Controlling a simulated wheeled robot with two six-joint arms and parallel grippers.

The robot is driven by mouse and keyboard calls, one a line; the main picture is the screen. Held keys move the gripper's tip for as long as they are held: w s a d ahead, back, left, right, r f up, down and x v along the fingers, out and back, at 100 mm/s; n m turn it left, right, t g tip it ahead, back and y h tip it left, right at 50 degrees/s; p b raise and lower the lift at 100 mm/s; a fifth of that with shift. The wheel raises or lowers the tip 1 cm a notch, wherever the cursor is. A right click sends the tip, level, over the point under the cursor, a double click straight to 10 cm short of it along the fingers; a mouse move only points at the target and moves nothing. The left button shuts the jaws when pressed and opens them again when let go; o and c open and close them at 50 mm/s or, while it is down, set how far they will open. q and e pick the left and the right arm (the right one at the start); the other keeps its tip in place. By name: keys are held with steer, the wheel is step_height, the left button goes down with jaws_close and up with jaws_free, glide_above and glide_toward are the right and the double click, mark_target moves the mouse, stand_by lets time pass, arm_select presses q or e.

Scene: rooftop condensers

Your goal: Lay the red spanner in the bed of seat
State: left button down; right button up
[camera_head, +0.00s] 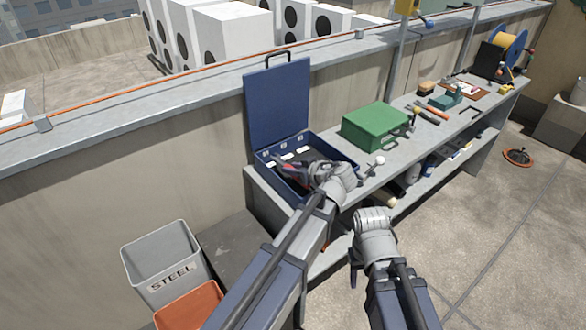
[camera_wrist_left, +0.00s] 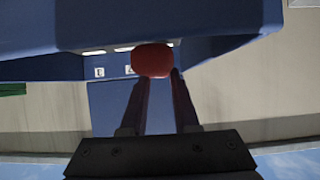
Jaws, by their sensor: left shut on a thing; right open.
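My left gripper (camera_head: 292,172) is over the open blue case (camera_head: 340,148) on the bench, shut on the red spanner (camera_head: 287,170). In the left wrist view the spanner (camera_wrist_left: 152,60) shows as a rounded red end at the tips of the left fingers (camera_wrist_left: 158,78); the rest of it is hidden. The case has a dark interior with white labels (camera_head: 303,149) along its back; lettered labels (camera_wrist_left: 99,72) also show in the wrist view, partly covered. I cannot tell whether the spanner touches the case floor. My right gripper (camera_head: 354,272) is low in front of the bench, open and seemingly empty.
The raised case lid (camera_head: 278,105) stands behind the left gripper. A green box (camera_head: 375,125) stands right of the case, with several tools and a cable reel (camera_head: 508,48) further along the bench. A grey bin (camera_head: 165,265) and an orange bin (camera_head: 190,305) stand at lower left.

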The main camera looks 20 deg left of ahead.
mark_target(293, 188)
arm_select(q)
steer(key=shift+f+b, duration=1.85)
steer(key=shift+f, duration=0.3)
steer(key=shift+f, duration=0.25)
steer(key=shift+s+f+b, duration=0.1)
steer(key=shift+f+b, duration=0.05)
steer(key=shift+b, duration=0.3)
steer(key=c, duration=0.6)
jaws_free()
steer(key=shift+s, duration=0.1)
